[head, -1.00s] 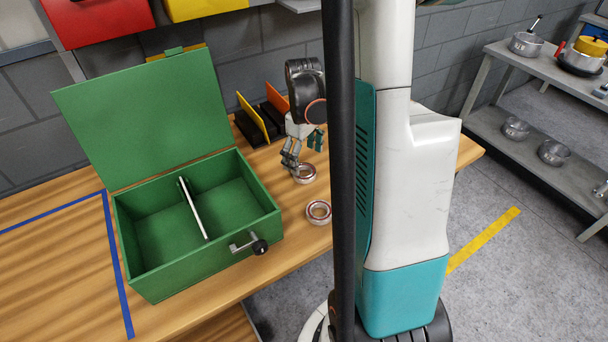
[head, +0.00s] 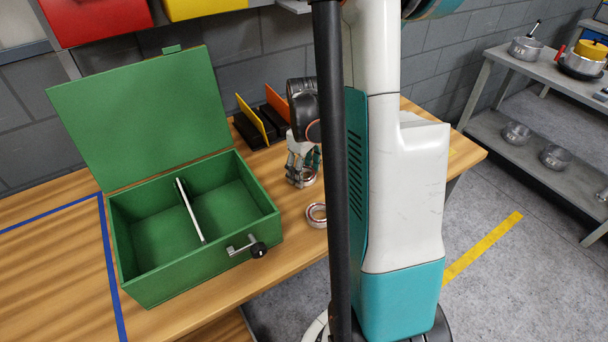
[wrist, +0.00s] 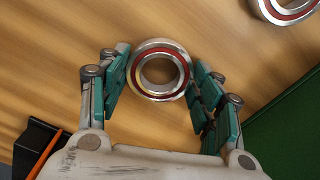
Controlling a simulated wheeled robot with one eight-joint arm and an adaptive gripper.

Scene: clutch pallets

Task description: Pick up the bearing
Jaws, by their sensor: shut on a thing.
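My gripper (head: 300,175) points down over the table, right of the green box, with its fingers shut on a bearing. The held bearing is a silver ring with a red inner band. It shows between the teal finger pads in the wrist view (wrist: 139,76), and partly behind the fingers in the head view (head: 309,178). I cannot tell if it still touches the table. A second, similar bearing (head: 316,214) lies flat nearer the table's front edge. It also shows cut off at the top right of the wrist view (wrist: 288,14).
The green box (head: 190,268) stands open with a divider inside and a handled latch on its front. Black holders with yellow and orange plates (head: 255,122) stand behind my gripper. My column and a dark pole hide the table's right part. A grey shelf (head: 520,85) stands far right.

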